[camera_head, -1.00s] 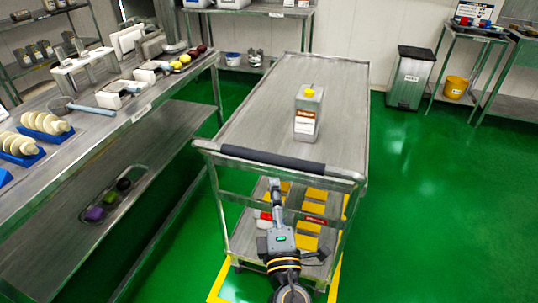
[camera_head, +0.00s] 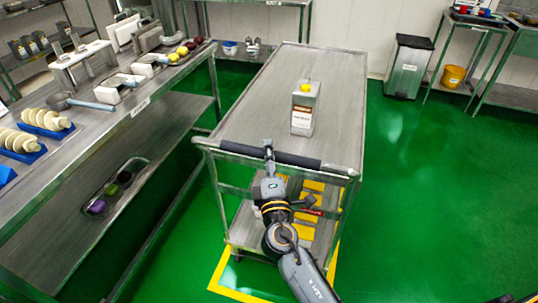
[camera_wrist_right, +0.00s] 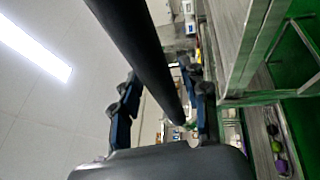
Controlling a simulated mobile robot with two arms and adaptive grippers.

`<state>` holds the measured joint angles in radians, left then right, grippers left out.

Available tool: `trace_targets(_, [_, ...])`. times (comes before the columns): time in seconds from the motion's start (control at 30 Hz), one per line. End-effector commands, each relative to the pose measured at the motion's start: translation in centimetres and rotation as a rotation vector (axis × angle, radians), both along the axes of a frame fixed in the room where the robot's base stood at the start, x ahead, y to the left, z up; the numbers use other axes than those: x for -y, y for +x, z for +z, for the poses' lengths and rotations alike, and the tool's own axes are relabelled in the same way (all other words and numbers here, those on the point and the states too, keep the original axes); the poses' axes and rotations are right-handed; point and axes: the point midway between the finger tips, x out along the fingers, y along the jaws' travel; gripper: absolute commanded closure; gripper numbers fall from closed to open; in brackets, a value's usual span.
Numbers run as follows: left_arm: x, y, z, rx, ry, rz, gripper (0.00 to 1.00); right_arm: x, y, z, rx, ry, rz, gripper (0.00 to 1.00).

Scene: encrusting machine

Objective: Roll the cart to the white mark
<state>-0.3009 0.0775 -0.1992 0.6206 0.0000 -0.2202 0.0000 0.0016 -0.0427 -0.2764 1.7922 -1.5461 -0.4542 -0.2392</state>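The steel cart (camera_head: 250,108) stands in the middle of the head view, its near end over a yellow floor outline (camera_head: 236,291). Its dark push handle (camera_head: 300,159) faces me. My right gripper (camera_head: 268,151) is at the handle, left of its middle. In the right wrist view the handle bar (camera_wrist_right: 140,50) runs between the two spread fingers of my right gripper (camera_wrist_right: 165,108). The fingers look open around it, without clear contact. My left gripper is out of view. I see no white mark on the visible floor.
A long steel table (camera_head: 95,150) runs along the left. A grey bin (camera_head: 408,66), a yellow bucket (camera_head: 453,76) and a side table (camera_head: 480,24) stand at the back right. Green floor (camera_head: 430,190) is clear on the right.

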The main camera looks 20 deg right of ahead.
Motion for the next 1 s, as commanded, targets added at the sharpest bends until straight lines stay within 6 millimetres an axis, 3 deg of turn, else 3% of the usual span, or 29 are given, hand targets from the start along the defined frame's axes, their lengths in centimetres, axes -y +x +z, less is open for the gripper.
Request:
trace_targets(0.03, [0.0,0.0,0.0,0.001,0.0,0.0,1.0,0.0,0.0,0.0,0.0,0.0,0.0,0.71])
trace_targets(0.17, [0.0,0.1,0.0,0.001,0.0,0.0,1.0,0.0,0.0,0.0,0.0,0.0,0.0,0.97])
trace_targets(0.2, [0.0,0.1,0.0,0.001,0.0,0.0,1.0,0.0,0.0,0.0,0.0,0.0,0.0,1.0])
trace_targets(0.63, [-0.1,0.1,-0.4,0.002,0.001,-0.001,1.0,0.9,1.1,0.0,0.002,-0.001,-0.002,1.0])
trace_targets(0.77, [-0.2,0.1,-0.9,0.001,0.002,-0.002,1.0,2.1,2.9,0.1,0.006,-0.002,-0.004,1.0])
trace_targets(1.0, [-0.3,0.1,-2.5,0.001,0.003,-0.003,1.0,5.7,7.9,0.0,0.006,-0.003,-0.008,1.0])
